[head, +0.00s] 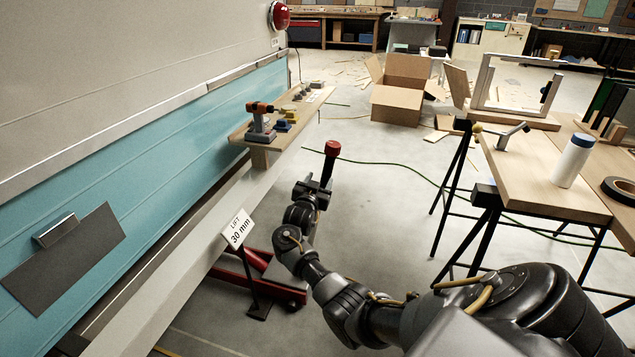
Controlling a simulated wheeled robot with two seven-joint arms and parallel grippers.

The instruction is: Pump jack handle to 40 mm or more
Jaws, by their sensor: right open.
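The jack handle (327,171) is a dark upright bar with a red knob (333,148) on top. The red floor jack (285,290) sits low beside the camper, partly hidden by my right arm and the sign. A white sign (238,228) on a stand reads "LIFT 30 mm". My right gripper (312,190) is open at the handle, just below the knob. I cannot tell whether its fingers touch the bar. The handle's lower part is hidden behind the gripper and arm. My left gripper is not in view.
The camper's white and turquoise side (150,160) runs along the left. A wooden shelf (312,100) with an orange drill (260,115) juts from it. A wooden workbench (535,185) on black trestles stands at right. A cardboard box (398,95) lies behind. Concrete floor between is mostly clear.

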